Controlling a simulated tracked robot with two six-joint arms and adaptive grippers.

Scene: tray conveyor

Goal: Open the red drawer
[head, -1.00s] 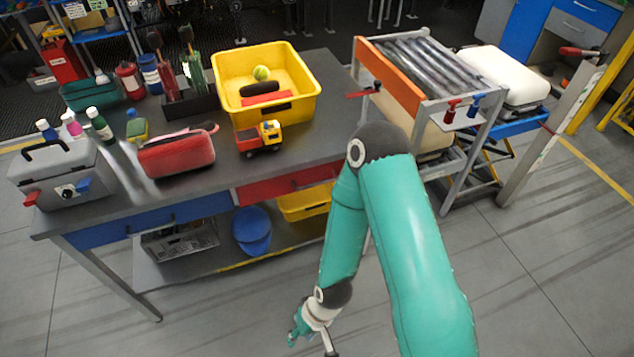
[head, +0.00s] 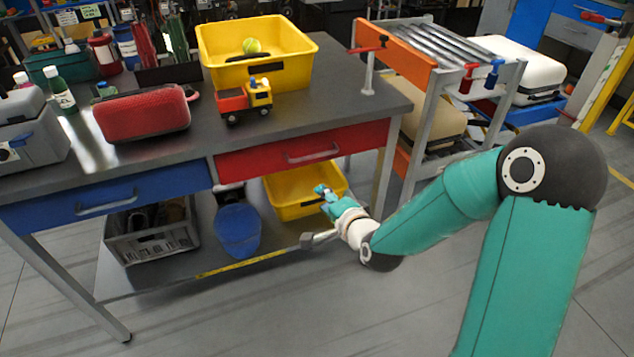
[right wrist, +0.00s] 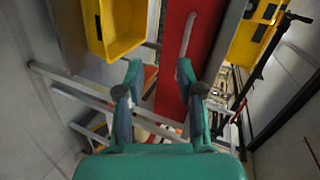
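The red drawer (head: 250,163) is under the right half of the workbench top, its front looking flush with the frame. My right gripper (head: 325,193) is in front of and below the drawer, apart from the handle. In the right wrist view, my right gripper (right wrist: 158,70) has its fingers spread with nothing between them. There the red drawer front (right wrist: 200,45) and its handle (right wrist: 187,36) lie ahead, slightly right of the fingers. My left gripper is not in view.
A blue drawer (head: 160,187) is left of the red one. A yellow tray (head: 215,65) and a toy truck (head: 243,103) are on the bench. A roller conveyor (head: 395,52) stands at right.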

